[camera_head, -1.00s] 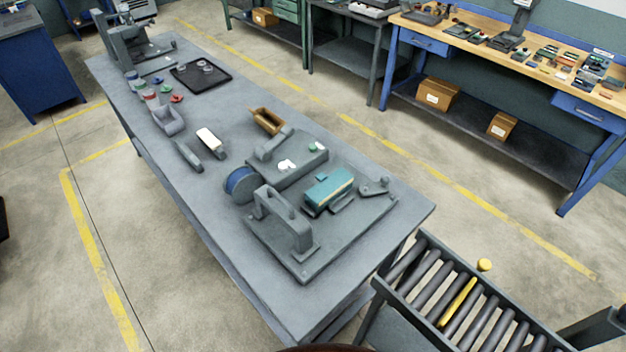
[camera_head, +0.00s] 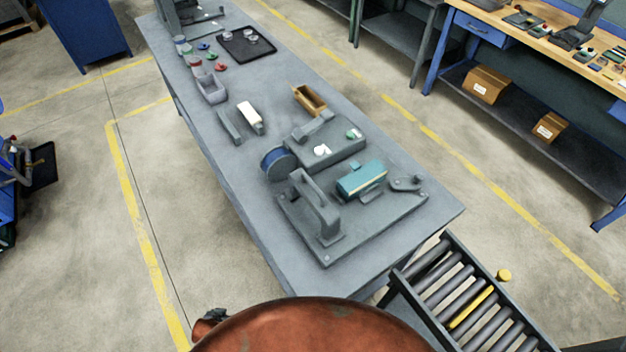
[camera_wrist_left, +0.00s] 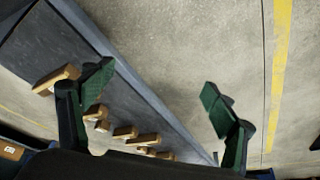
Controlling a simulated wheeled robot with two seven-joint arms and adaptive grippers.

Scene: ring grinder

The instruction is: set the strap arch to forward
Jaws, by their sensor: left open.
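The grey strap arch (camera_head: 318,204) stands up from the front left part of a grey base plate (camera_head: 373,222) on the long table. It looks like a handle-shaped loop; I cannot tell which of its settings it is in. A teal block (camera_head: 361,180) and a small grey lever (camera_head: 407,184) are on the same plate. My left gripper (camera_wrist_left: 157,85) shows in the left wrist view, with its green-padded fingers wide apart and nothing between them. The arch is not in that view. No right gripper is in view.
A blue-sided reel (camera_head: 277,163) and a grey box-like unit (camera_head: 335,148) stand behind the plate. A black tray (camera_head: 247,46) lies farther back. A roller conveyor (camera_head: 465,295) stands by the table's near right end. The table's near left edge strip is clear.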

